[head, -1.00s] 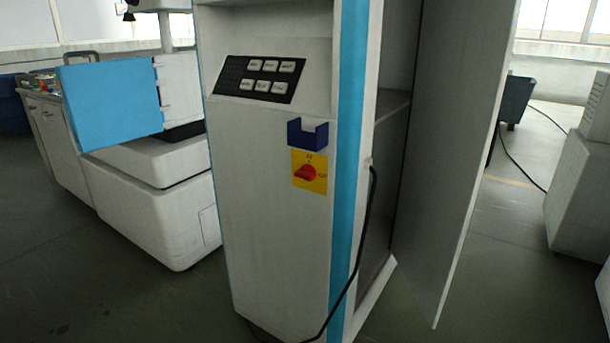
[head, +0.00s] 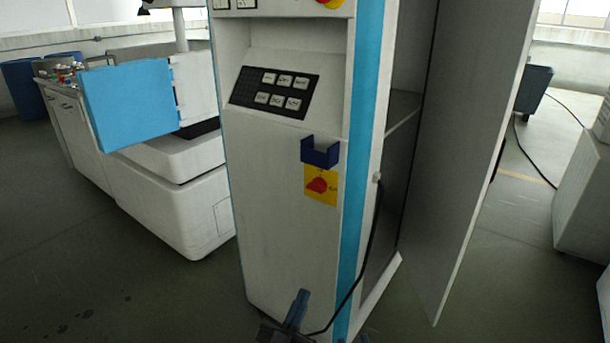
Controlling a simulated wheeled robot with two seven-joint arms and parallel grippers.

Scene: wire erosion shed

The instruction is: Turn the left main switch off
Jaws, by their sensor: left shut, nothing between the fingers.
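A red rotary main switch (head: 318,185) sits on a yellow plate (head: 322,199) on the front of the tall white cabinet (head: 290,220). The small labels on the plate are too small to read, and I cannot tell the knob's exact setting. My left gripper (head: 301,296) shows at the bottom edge, in front of the cabinet's lower part. Its blue fingers are shut and empty, well below the switch and apart from it.
A dark blue holder (head: 320,153) sticks out just above the switch. A sloped black keypad (head: 272,91) is higher up. The cabinet's side door (head: 465,160) stands open on the right, and a black cable (head: 362,262) hangs beside the blue stripe. The space before the switch is clear.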

